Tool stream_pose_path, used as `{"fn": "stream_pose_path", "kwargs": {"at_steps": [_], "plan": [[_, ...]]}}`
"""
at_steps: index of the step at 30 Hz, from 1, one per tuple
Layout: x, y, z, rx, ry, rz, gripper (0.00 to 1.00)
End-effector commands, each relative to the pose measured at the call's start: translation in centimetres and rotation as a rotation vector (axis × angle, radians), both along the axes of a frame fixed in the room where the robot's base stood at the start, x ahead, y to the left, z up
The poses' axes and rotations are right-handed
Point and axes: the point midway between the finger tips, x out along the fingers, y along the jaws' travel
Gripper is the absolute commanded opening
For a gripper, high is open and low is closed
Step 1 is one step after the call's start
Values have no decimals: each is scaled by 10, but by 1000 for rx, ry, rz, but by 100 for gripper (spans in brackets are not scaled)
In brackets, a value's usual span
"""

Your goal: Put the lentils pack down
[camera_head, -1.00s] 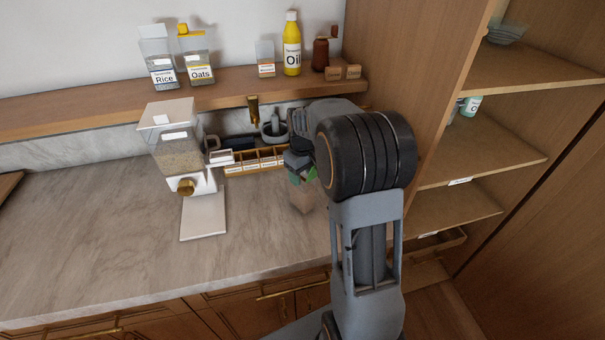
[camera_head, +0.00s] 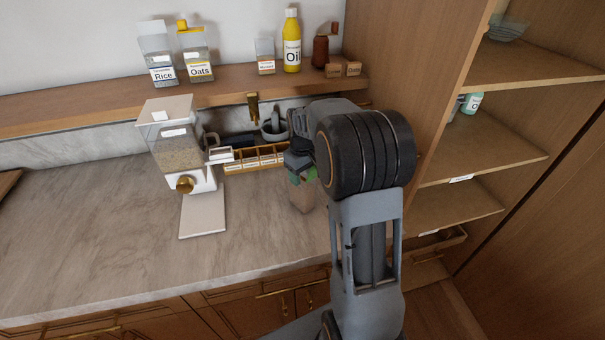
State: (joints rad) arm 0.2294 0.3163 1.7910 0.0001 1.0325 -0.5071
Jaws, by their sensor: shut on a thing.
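The lentils pack (camera_head: 302,196) is a small brownish pack with green near its top. It is at the right part of the marble counter (camera_head: 265,235), partly hidden by my arm. My gripper (camera_head: 300,168) is at the top of the pack and shut on it, with the pack hanging upright below. The fingertips are mostly hidden by my wrist. I cannot tell whether the pack's base touches the counter.
A grain dispenser (camera_head: 177,145) on a white base stands left of the pack. A spice rack (camera_head: 255,160) and a mortar (camera_head: 274,128) are behind it. A tall wooden shelf unit (camera_head: 480,140) is to the right. The counter's front middle is clear.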

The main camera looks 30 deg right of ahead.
Motion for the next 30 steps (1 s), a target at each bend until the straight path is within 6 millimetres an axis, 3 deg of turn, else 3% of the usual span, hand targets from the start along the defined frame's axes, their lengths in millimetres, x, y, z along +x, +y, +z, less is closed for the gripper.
{"fn": "stream_pose_path", "kwargs": {"at_steps": [3,4,12,23,30], "plan": [[0,0,0,0,1,0,2],[0,0,0,0,1,0,56],[0,0,0,1,1,0,82],[0,0,6,1,1,0,83],[1,0,48,-1,-4,0,83]]}}
